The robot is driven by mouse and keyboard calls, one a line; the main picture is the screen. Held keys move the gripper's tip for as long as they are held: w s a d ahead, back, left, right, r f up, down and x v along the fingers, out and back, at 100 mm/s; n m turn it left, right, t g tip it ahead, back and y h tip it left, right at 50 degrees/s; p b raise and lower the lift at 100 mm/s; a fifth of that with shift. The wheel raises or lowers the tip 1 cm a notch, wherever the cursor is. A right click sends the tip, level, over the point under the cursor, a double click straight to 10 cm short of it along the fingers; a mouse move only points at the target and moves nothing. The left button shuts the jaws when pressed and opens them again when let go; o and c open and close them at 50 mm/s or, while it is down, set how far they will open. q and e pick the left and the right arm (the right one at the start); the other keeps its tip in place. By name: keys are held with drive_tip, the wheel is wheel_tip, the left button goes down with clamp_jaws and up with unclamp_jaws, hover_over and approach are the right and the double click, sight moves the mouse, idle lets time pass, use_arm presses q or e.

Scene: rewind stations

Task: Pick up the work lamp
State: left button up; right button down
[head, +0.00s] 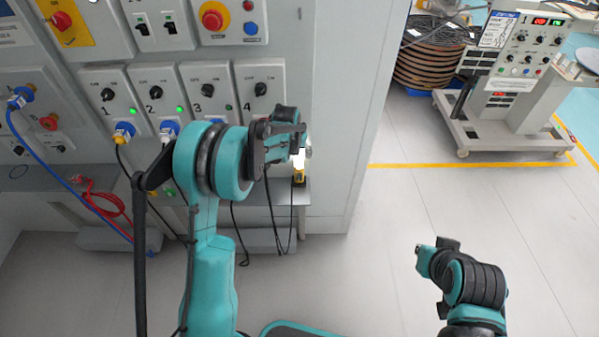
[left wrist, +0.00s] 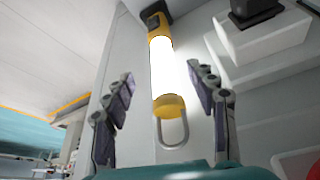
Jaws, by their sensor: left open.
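The work lamp (head: 299,172) has a glowing white tube with yellow ends. In the head view it stands on a grey ledge below the panels, partly hidden by my left gripper (head: 298,143). In the left wrist view the lamp (left wrist: 165,68) shows its dark and yellow base at the far end and a metal loop at the near end. My left gripper (left wrist: 166,105) is open, with one finger on each side of the lamp's near end and gaps to both. My right gripper (head: 437,252) is low at the right, away from the lamp; its fingers are not clear.
Grey cabinets with numbered switch panels (head: 262,92) stand just behind the lamp. Black cables hang near the ledge (head: 218,215). A red cable (head: 105,198) and a blue cable lie at the left. A wheeled control stand (head: 508,90) and wooden reels (head: 428,62) are farther right. The middle floor is clear.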

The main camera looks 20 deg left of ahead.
sight(298, 157)
use_arm(q)
drive_tip(key=b+x, duration=0.1)
drive_tip(key=x, duration=0.2)
drive_tip(key=b+x, duration=0.2)
drive_tip(key=x, duration=0.1)
drive_tip(key=shift+w+a+f, duration=0.2)
drive_tip(key=shift+w, duration=0.05)
drive_tip(key=shift+r, duration=0.1)
drive_tip(key=shift+c, duration=1.3)
clamp_jaws()
